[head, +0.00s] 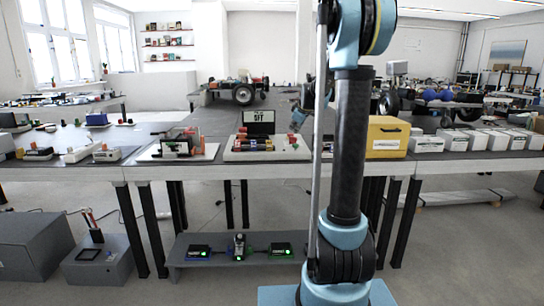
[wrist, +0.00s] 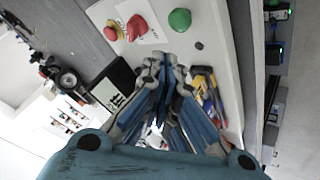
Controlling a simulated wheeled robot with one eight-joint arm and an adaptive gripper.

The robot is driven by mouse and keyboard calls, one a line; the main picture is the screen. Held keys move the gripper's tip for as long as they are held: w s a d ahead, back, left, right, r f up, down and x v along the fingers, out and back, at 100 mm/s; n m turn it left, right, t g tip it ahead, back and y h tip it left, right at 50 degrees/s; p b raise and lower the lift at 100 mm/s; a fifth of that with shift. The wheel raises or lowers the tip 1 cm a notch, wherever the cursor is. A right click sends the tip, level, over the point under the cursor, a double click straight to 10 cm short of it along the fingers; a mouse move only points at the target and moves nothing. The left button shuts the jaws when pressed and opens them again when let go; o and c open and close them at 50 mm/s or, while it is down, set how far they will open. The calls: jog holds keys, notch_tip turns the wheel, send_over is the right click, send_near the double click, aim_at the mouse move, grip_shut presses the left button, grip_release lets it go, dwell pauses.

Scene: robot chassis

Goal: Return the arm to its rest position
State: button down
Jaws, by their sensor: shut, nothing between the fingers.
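My gripper (wrist: 164,68) is shut and empty in the wrist view, its blue-grey fingers together in front of a white board (wrist: 222,50). In the head view my blue and black arm stands upright in front of the table and hides much of the gripper. A small part of the wrist shows just left of the arm, above the table near the board (head: 238,156) with a small black sign. A green button (wrist: 180,19) and a red button (wrist: 137,27) are on the board, just beyond the fingertips.
A long grey table (head: 140,165) spans the view. A yellow box (head: 388,136) and several white boxes (head: 455,141) stand to its right. A wheeled chassis (head: 238,90) stands farther back. A low grey shelf (head: 210,263) and grey boxes (head: 98,260) are on the floor.

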jog(key=s+f+m+g, duration=0.2)
jog(key=s+f, duration=0.4)
jog(key=s, duration=1.1)
jog(key=s+d+f+m+g+h, duration=0.1)
jog(key=s+f+m, duration=0.4)
jog(key=s, duration=1.3)
jog(key=s+f+m+g, duration=0.3)
jog(key=s+f, duration=0.4)
jog(key=s, duration=1)
jog(key=shift+s+d+f+h, duration=0.15)
jog(key=shift+s+f+h, duration=0.15)
jog(key=shift+f+h, duration=0.1)
jog(key=shift+w+f, duration=0.2)
jog(key=shift+w, duration=0.2)
